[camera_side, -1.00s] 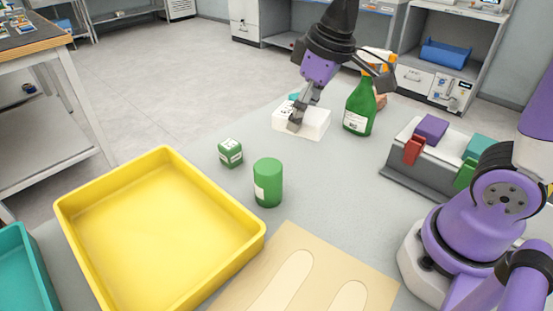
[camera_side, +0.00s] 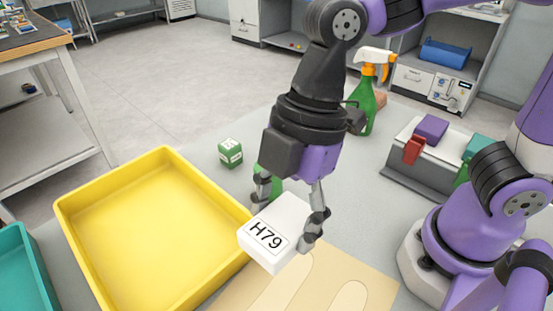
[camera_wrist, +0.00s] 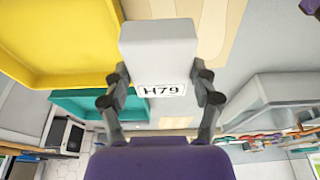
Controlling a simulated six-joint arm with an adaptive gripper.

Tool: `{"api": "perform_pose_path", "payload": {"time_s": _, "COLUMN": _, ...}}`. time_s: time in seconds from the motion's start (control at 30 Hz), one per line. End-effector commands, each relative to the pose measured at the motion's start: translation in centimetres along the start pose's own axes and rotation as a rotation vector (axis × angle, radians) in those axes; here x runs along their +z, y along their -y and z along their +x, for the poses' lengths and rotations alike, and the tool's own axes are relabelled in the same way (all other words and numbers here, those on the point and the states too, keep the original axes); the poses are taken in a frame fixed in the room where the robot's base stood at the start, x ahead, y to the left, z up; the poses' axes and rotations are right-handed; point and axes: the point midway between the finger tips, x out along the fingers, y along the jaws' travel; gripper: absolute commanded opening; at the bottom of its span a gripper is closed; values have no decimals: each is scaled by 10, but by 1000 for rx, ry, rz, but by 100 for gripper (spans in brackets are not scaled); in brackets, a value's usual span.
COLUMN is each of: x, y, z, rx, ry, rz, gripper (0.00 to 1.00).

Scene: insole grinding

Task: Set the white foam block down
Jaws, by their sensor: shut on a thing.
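The white foam block (camera_side: 279,228) carries a label reading H79. My gripper (camera_side: 287,212) is shut on it, one finger on each side. In the side view the block is in the air in front of the right corner of the yellow tray and over the near part of the table. The gap between the block and the surface below is hard to judge.
A tan board (camera_side: 350,285) with insole shapes lies below the block. A green cube (camera_side: 230,152) and a mostly hidden green cylinder (camera_side: 273,188) stand behind. A spray bottle (camera_side: 366,105) and grey rack (camera_side: 400,185) are further back.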

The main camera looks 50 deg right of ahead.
Motion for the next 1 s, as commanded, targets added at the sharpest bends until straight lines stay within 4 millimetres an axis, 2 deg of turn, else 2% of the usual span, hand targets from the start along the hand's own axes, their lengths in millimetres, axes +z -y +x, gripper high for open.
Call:
{"api": "perform_pose_path", "payload": {"time_s": 0.53, "x": 26, "y": 0, "z": 87, "rx": -2, "ry": 5, "rz": 5, "gripper": 45}}
{"api": "perform_pose_path", "payload": {"time_s": 0.83, "x": 37, "y": 0, "z": 126, "rx": -1, "ry": 4, "rz": 5, "gripper": 45}}
{"api": "perform_pose_path", "payload": {"time_s": 1.0, "x": 38, "y": -1, "z": 134, "rx": 4, "ry": 0, "rz": 5, "gripper": 45}}
